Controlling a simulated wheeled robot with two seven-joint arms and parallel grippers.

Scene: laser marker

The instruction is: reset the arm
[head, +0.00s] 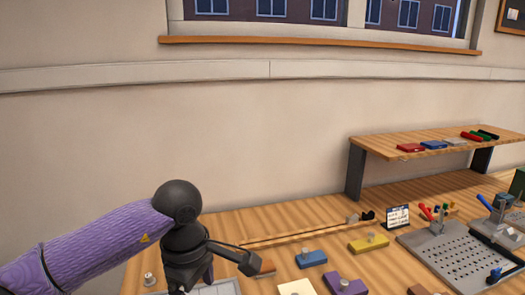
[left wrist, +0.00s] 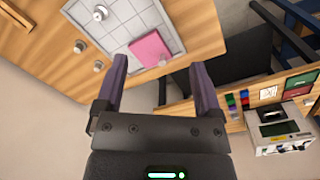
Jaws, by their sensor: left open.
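My left arm (head: 90,242) is purple with a black wrist and comes in from the left in the head view. Its gripper shows in the left wrist view (left wrist: 162,80), with two purple-grey fingers spread apart and nothing between them. Beyond the fingers, a pink block (left wrist: 150,48) with a small knob lies on a grey gridded plate (left wrist: 112,34) on the wooden table. In the head view the left gripper hangs over the table's left end, and its fingertips are partly hidden or cut off. My right gripper is in neither view.
In the head view, blue (head: 311,258), yellow (head: 368,244) and purple (head: 346,284) knobbed blocks lie on the table. A perforated grey plate (head: 458,250) with clamps stands at right. A raised wooden shelf (head: 440,145) holds several coloured pieces. The air above the table's middle is clear.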

